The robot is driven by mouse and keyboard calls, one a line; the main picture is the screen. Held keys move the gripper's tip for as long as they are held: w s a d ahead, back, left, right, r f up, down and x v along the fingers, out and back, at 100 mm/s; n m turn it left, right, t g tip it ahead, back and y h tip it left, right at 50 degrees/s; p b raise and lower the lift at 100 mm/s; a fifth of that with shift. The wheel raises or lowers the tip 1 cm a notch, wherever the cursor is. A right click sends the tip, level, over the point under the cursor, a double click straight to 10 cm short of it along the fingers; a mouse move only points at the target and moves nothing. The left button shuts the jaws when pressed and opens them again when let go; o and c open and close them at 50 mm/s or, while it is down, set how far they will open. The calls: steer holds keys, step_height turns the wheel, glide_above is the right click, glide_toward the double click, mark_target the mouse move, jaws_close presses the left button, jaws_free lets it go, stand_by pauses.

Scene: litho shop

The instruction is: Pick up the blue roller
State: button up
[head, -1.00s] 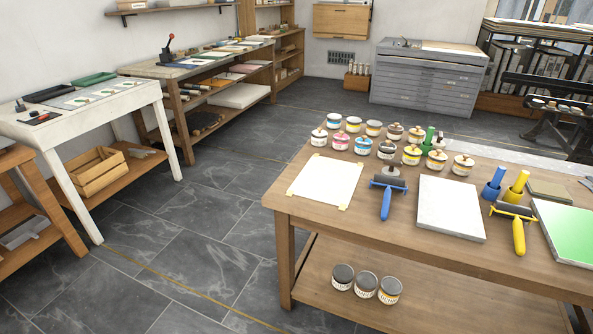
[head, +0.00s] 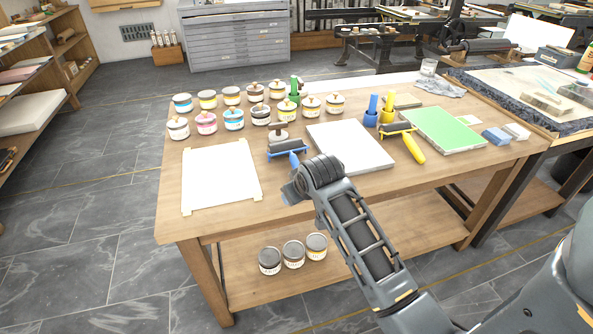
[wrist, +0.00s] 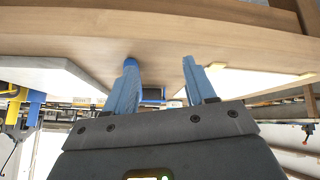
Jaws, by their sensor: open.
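The blue roller (head: 287,147) lies on the wooden table (head: 215,218) in the head view, between the white taped sheet and the grey slab. Its blue frame and dark drum show; the lower handle is partly hidden by my arm. My gripper (head: 290,192) is just in front of the roller's handle end, mostly hidden behind my wrist. In the wrist view my gripper (wrist: 160,63) is open and empty, with two bluish fingers apart. A small dark-blue piece of the roller (wrist: 152,94) shows between them. I cannot tell the height above the table.
A yellow roller (head: 404,138) lies right of the grey slab (head: 350,146). The white sheet (head: 220,178) lies left. Several ink jars (head: 234,119) and a green stamp-like tool (head: 295,88) stand behind. A green plate (head: 443,129) lies farther right. The front table strip is clear.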

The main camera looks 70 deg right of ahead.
mark_target(297, 164)
steer(key=d+r, duration=0.2)
steer(key=d, duration=0.1)
steer(key=w+d+r+m+g+y+b, duration=0.1)
steer(key=d, duration=0.2)
steer(key=w+d+r+m+g, duration=0.1)
steer(key=d+r, duration=0.1)
steer(key=d, duration=0.1)
steer(key=shift+w+r+y, duration=0.25)
steer(key=shift+r+y, duration=0.05)
steer(key=shift+y, duration=0.1)
steer(key=shift+d+r+m, duration=0.25)
steer(key=shift+r+m, duration=0.05)
steer(key=shift+w+d+f, duration=0.15)
steer(key=shift+d+f, duration=0.1)
steer(key=shift+f, duration=0.2)
steer(key=x, duration=0.6)
steer(key=shift+w+a+f, duration=0.2)
steer(key=shift+w+f, duration=0.05)
steer(key=shift+f, duration=0.05)
jaws_close()
